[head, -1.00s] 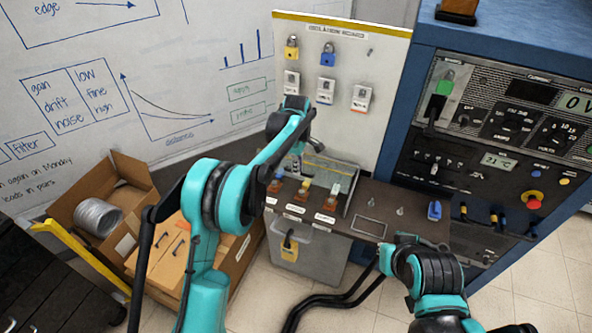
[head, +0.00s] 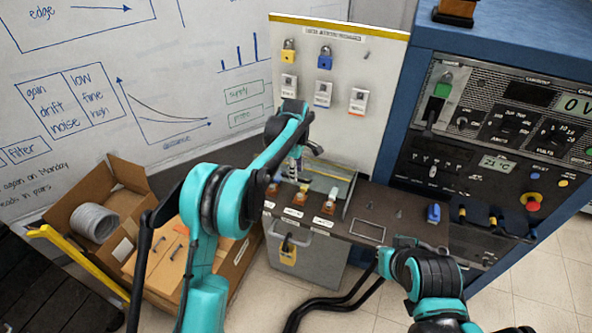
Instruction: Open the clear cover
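The clear cover (head: 338,187) appears as a see-through panel with a pale rim at the back of the small bench (head: 377,212), behind a row of coloured terminals (head: 301,195). Its outline is faint, and I cannot tell whether it is closed or tilted. My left gripper (head: 294,172) points down at the left part of the cover, above the terminals. It is small and partly hidden by my own arm; contact and finger gap are unclear. My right arm (head: 420,272) is at the bench's front right, with no gripper fingers visible.
An isolation board (head: 340,125) with padlocks and tags stands behind the bench. A blue instrument cabinet (head: 400,165) is on the right. A yellow padlock (head: 288,254) hangs on the grey box (head: 318,262) below. Cardboard boxes (head: 125,185) are at left; black cables (head: 335,303) cross the floor.

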